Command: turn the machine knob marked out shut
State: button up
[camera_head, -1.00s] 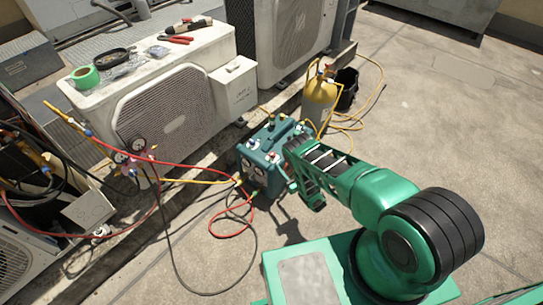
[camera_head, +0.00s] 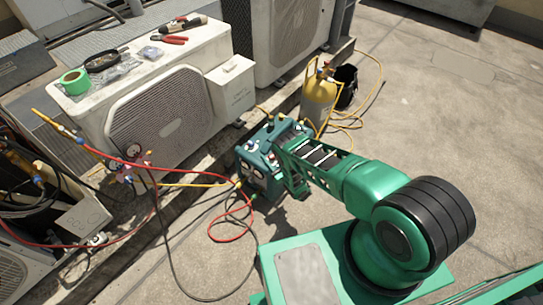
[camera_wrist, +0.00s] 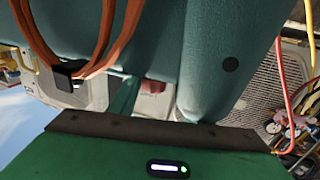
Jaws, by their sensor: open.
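The teal machine (camera_head: 262,157) stands upright on the rooftop, with gauges and hose fittings on its front and small coloured caps or knobs on top. No "out" marking is legible, so I cannot tell which knob carries it. My gripper (camera_head: 296,186) is open, close against the machine's right side in the head view, and its arm covers part of the machine. I cannot tell whether it touches. In the wrist view the machine's teal casing (camera_wrist: 215,55) fills the upper middle, very near. A small red part (camera_wrist: 152,87) shows beside the casing, partly hidden.
A yellow cylinder (camera_head: 318,101) and a black bucket (camera_head: 346,86) stand behind the machine. Red, yellow and dark hoses run from the machine to a gauge manifold (camera_head: 131,163) at the left. A condenser (camera_head: 165,110) stands behind. Open floor (camera_head: 440,120) lies right.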

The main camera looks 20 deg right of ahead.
jog(key=shift+w+d, duration=0.1)
jog(key=shift+d, duration=0.25)
jog(key=shift+c, duration=0.2)
jog(key=shift+d, duration=0.1)
jog(key=c, duration=1)
jog(key=shift+m+t+h, duration=0.3)
jog(key=shift+m+h, duration=0.2)
jog(key=shift+h, duration=0.2)
jog(key=shift+d+m+h, duration=0.1)
jog(key=shift+m+h, duration=1.2)
jog(key=shift+h, duration=0.75)
jog(key=shift+m+h, duration=1.3)
jog(key=shift+h, duration=1.05)
jog(key=o, duration=1)
jog(key=shift+o, duration=0.2)
